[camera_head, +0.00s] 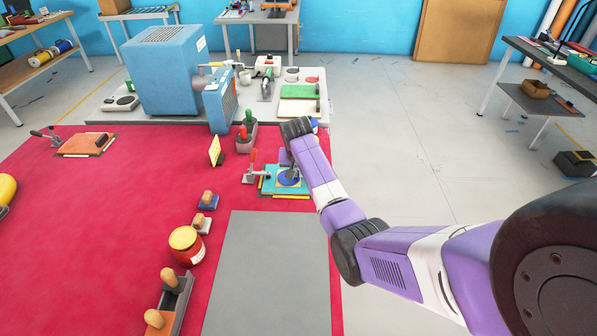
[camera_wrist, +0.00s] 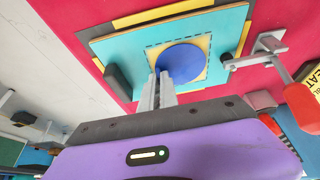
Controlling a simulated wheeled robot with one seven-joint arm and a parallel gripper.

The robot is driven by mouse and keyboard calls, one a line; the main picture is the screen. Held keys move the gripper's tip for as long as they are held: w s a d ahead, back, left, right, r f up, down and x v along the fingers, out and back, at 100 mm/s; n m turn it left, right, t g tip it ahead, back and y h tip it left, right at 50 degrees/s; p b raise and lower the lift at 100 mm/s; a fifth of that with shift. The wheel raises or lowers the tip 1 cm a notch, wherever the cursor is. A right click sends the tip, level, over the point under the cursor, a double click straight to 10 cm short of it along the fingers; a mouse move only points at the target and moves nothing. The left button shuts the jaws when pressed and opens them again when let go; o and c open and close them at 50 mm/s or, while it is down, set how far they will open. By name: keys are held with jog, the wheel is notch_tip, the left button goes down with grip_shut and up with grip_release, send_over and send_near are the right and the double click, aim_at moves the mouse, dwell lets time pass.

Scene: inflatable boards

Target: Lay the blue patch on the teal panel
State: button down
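The blue patch (camera_wrist: 182,63) is a round flat disc over the yellow square with a dashed outline on the teal panel (camera_wrist: 113,47). In the head view the patch (camera_head: 288,179) and the teal panel (camera_head: 268,186) are partly hidden by my arm. My gripper (camera_wrist: 160,76) points down at the panel, its fingertips overlapping the patch's lower left edge in the wrist view. The fingers are close together. I cannot tell whether they hold part of the patch, or whether the patch lies fully flat.
A toggle clamp with a red handle (camera_wrist: 302,100) stands right beside the panel, and a dark block (camera_wrist: 118,82) lies at its left edge. A blue machine (camera_head: 168,70) stands behind. A grey mat (camera_head: 265,275) in front is clear.

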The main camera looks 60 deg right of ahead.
dwell(0.4)
jog(key=c, duration=1.5)
grip_release()
jog(key=shift+c, duration=0.2)
jog(key=shift+o, duration=0.2)
jog(key=o, duration=0.4)
jog(key=shift+r+p, duration=2.75)
jog(key=shift+r, duration=0.25)
